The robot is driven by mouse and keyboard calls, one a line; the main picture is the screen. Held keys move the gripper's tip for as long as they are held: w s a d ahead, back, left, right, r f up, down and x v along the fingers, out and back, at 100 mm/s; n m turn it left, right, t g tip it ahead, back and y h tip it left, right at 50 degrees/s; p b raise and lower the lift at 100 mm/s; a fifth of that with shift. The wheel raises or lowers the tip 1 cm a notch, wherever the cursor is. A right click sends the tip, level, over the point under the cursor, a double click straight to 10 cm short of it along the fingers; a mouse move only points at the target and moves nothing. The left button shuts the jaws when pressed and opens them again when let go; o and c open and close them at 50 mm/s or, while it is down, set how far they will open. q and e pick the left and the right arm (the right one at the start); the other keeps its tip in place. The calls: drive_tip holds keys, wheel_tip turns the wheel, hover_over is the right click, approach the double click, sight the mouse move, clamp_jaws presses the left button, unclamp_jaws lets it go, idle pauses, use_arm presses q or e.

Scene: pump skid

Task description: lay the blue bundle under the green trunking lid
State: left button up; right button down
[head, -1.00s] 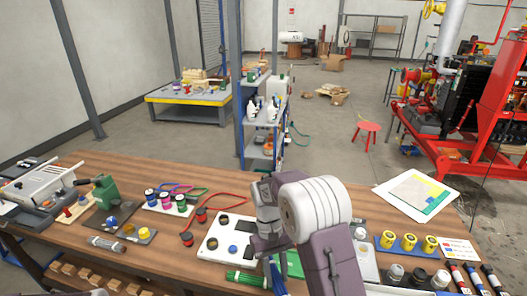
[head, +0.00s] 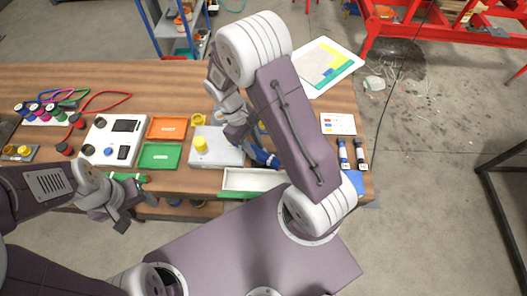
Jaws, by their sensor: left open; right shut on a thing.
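My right gripper (head: 246,138) is shut on the blue bundle (head: 264,156), which it holds over the right part of the bench, near a pale open trough with green edging (head: 250,180). My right arm hides part of that area. My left gripper (head: 135,198) is open and empty at the bench's front edge, just below a green bundle (head: 132,178).
An orange tray (head: 167,127), a grey box with a yellow knob (head: 217,152) and a white panel (head: 112,140) stand close by. Black-and-white markers (head: 351,154) and a label card (head: 338,124) lie at the right. Bare wood shows along the back left.

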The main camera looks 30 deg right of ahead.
drive_tip(key=s+f+n+b, duration=0.1)
drive_tip(key=f+n, duration=0.1)
drive_tip(key=f, duration=0.1)
drive_tip(key=s+a+f+n+t+h+b, duration=0.1)
drive_tip(key=s+f+n+b, duration=0.1)
drive_tip(key=f, duration=0.1)
drive_tip(key=s+a+f+n+b, duration=0.1)
drive_tip(key=f+n+b, duration=0.1)
drive_tip(key=f, duration=0.1)
drive_tip(key=shift+s+f+h, duration=0.15)
drive_tip(key=shift+f+h, duration=0.25)
use_arm(q)
drive_tip(key=f, duration=0.2)
drive_tip(key=f+b, duration=0.1)
drive_tip(key=f, duration=0.1)
drive_tip(key=shift+a+f, duration=0.2)
drive_tip(key=shift+f, duration=0.2)
use_arm(e)
drive_tip(key=shift+f, duration=0.3)
use_arm(q)
drive_tip(key=shift+d, duration=0.1)
drive_tip(key=shift+f, duration=0.1)
use_arm(e)
drive_tip(key=shift+f, duration=0.15)
use_arm(q)
drive_tip(key=shift+f+b, duration=1.85)
drive_tip(key=shift+b, duration=0.05)
use_arm(e)
drive_tip(key=shift+f, duration=2.25)
